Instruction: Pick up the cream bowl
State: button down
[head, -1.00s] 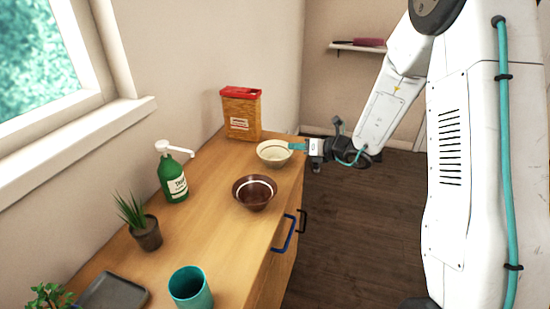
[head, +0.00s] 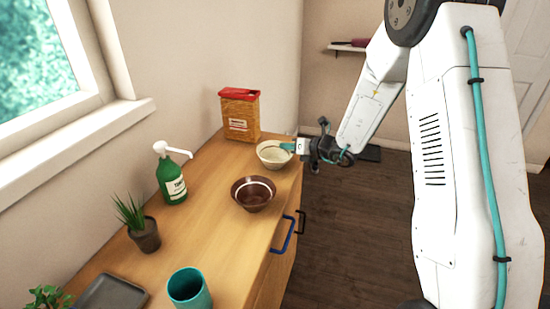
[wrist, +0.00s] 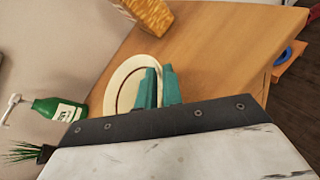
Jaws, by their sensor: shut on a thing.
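The cream bowl (head: 272,157) stands upright on the wooden counter near its far right edge. It also shows in the wrist view (wrist: 122,84), partly hidden behind the teal fingers. My gripper (head: 287,147) reaches in from the right with its fingertips at the bowl's right rim. In the wrist view my gripper (wrist: 158,86) has its two teal fingers close together, shut on the rim. The bowl appears to rest on the counter; a small gap beneath it cannot be ruled out.
A brown bowl (head: 253,195) stands just in front of the cream bowl. A red-topped box (head: 240,116) is behind it. A green pump bottle (head: 172,178), potted plant (head: 142,229), teal cup (head: 189,289) and grey tray (head: 110,294) stand along the counter (head: 215,225).

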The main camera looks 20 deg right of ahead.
jog(key=shift+r, duration=0.5)
notch_tip(320, 180, up, 2)
jog(key=shift+r, duration=0.2)
jog(key=s+d+r, duration=0.2)
jog(key=s, duration=1.4)
jog(key=w+a+m+t+h, duration=0.1)
jog(key=w+m+t+h, duration=0.1)
jog(key=w, duration=0.9)
jog(key=shift+w+f+m+h, duration=0.15)
jog(key=shift+f+m+h, duration=0.15)
jog(key=shift+m+h, duration=0.6)
jog(key=shift+a, duration=0.15)
